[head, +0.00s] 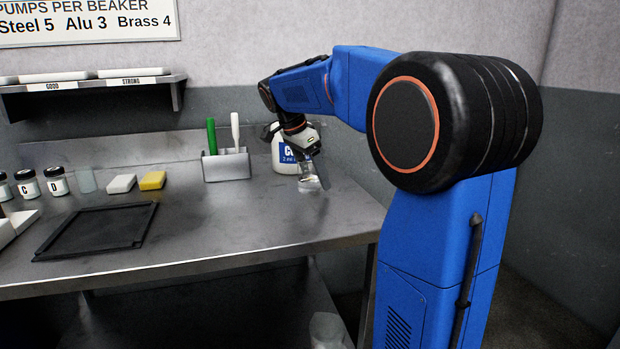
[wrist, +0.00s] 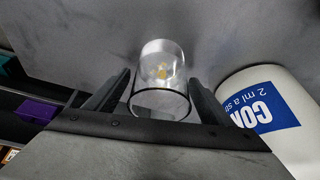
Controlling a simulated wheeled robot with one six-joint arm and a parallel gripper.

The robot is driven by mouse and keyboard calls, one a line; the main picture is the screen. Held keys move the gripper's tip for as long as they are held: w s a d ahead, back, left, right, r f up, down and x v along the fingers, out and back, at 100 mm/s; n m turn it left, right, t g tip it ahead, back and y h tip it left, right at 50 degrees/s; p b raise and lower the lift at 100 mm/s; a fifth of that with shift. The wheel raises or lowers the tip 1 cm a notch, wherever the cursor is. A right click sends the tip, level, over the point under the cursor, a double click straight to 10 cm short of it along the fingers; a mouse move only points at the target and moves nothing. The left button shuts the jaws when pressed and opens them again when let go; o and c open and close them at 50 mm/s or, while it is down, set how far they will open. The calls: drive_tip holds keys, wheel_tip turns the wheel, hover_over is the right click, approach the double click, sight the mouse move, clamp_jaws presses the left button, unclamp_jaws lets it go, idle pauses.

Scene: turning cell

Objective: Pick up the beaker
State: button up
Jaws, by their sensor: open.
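The clear glass beaker (wrist: 160,80) sits between the two fingers of my gripper (wrist: 158,95) in the wrist view, with a small gap visible near the fingers. In the head view the beaker (head: 309,182) is on the metal bench near its right end. My gripper (head: 305,158) is open, pointing down right at the beaker. Whether a finger touches the glass I cannot tell.
A white bottle with a blue label (head: 284,152) stands close behind the gripper; it also shows in the wrist view (wrist: 270,110). A holder (head: 226,165) with green and white handled tools is to the left. A black tray (head: 98,230) lies farther left.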

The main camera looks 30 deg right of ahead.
drive_tip(key=shift+d+f, duration=0.1)
drive_tip(key=shift+f, duration=0.1)
drive_tip(key=c, duration=1.4)
drive_tip(key=shift+o, duration=0.2)
drive_tip(key=shift+r, duration=0.2)
drive_tip(key=shift+r, duration=1.4)
drive_tip(key=shift+s+r, duration=0.2)
drive_tip(key=shift+s, duration=0.05)
drive_tip(key=shift+s+a, duration=0.85)
drive_tip(key=shift+s, duration=1.95)
drive_tip(key=shift+s+a, duration=0.8)
drive_tip(key=shift+s, duration=1.95)
drive_tip(key=shift+s+a, duration=0.85)
drive_tip(key=shift+s, duration=1.95)
